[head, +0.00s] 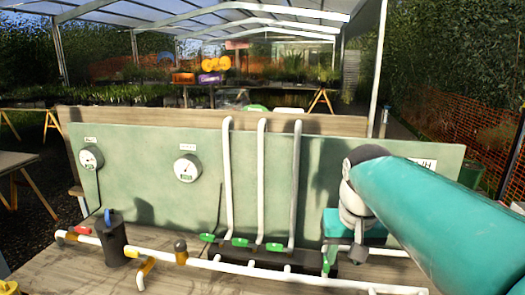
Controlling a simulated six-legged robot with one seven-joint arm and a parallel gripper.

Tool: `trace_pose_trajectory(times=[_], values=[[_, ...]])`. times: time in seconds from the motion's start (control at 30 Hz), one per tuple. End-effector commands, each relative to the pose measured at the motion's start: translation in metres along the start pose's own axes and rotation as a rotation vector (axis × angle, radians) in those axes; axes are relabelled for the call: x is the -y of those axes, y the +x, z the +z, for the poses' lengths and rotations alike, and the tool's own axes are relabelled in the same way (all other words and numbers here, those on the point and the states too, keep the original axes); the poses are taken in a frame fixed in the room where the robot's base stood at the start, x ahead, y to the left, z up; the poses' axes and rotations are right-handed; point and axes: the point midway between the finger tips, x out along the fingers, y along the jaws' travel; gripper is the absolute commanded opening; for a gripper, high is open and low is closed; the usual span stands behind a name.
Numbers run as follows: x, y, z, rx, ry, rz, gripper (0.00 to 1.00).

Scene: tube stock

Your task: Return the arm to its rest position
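My teal and white arm (430,215) reaches in from the lower right corner. Its far end bends down in front of the green panel (130,160), on the right side. My gripper (358,258) seems to be the small grey part at the arm's lower end, just above the wooden bench top. It is too small and too much hidden by my arm to tell whether it is open or shut. I see nothing clearly held in it.
White pipes (228,180) with green valves (240,243) stand left of my arm. Two round gauges (187,168) are on the panel. A dark cylinder (110,238) stands at the left. A white pipe (225,265) runs along the wooden bench (75,268).

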Motion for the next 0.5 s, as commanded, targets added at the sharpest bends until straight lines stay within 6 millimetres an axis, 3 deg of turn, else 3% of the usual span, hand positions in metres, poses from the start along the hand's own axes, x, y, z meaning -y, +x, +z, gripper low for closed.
trace_pose_trajectory(times=[0.23, 0.5], values=[[0.0, 0.005, 0.065, -0.124, -0.025, -0.004, 0.38], [-0.002, 0.03, 0.126, -0.244, -0.048, -0.01, 0.38]])
